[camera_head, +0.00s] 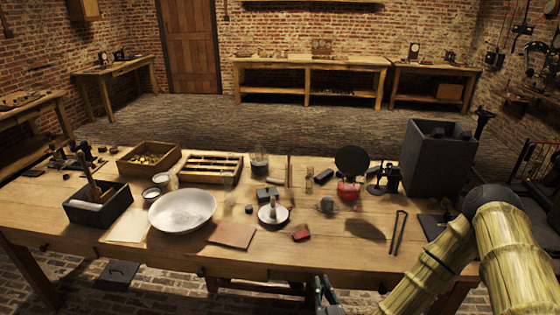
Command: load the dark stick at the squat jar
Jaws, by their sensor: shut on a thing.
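My gripper (328,297) is at the bottom edge, in front of the table's near side and partly cut off by the frame. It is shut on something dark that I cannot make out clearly. A glass jar (260,162) stands at the back middle of the table, with a pale upright stick (289,170) to its right. A smaller clear vessel (230,198) stands by the white bowl. I cannot tell which one is the squat jar. A slatted wooden rack (210,167) with dark gaps lies left of the glass jar. No loose dark stick shows clearly on the table.
The front middle is fairly clear.

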